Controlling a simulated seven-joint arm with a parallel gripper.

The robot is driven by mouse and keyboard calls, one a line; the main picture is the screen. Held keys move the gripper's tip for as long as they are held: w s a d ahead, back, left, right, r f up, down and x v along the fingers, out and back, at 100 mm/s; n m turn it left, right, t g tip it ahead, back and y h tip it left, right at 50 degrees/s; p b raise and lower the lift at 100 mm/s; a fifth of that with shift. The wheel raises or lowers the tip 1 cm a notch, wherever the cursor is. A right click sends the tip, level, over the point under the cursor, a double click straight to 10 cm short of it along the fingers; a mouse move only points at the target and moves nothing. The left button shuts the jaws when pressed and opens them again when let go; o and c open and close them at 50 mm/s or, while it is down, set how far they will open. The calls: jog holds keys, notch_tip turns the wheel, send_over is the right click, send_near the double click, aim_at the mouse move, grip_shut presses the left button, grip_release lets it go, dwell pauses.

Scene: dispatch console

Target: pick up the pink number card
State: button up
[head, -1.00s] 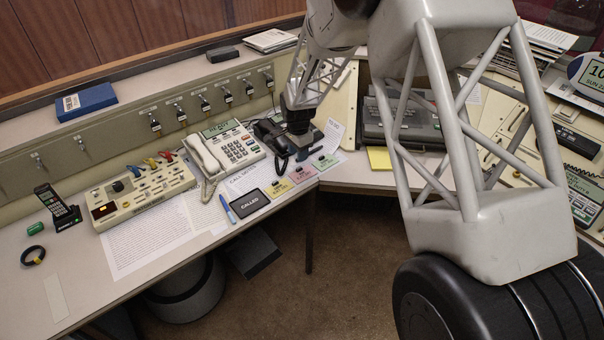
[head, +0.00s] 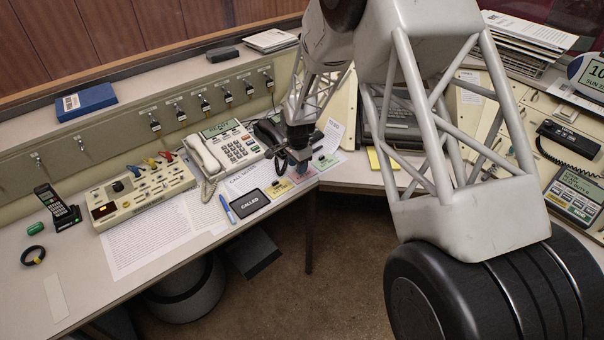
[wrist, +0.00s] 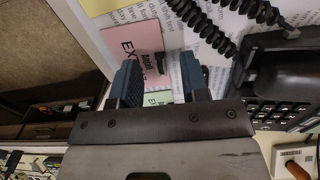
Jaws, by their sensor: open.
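The pink number card (head: 302,178) lies flat near the desk's front edge, between a yellow card (head: 279,188) and a green card (head: 324,162). In the head view my gripper (head: 300,167) is just above it and hides part of it. My gripper (wrist: 158,66) is open with nothing held. Part of the green card (wrist: 158,97) shows between the fingers.
A dark "CALLED" tray (head: 250,203) and a blue pen (head: 227,208) lie left of the cards. A black handset (head: 268,133) with a coiled cord (wrist: 205,28) is close beside my gripper. The desk edge drops to open floor (head: 345,240) in front.

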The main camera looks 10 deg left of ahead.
jog(key=shift+f, duration=0.5)
grip_shut()
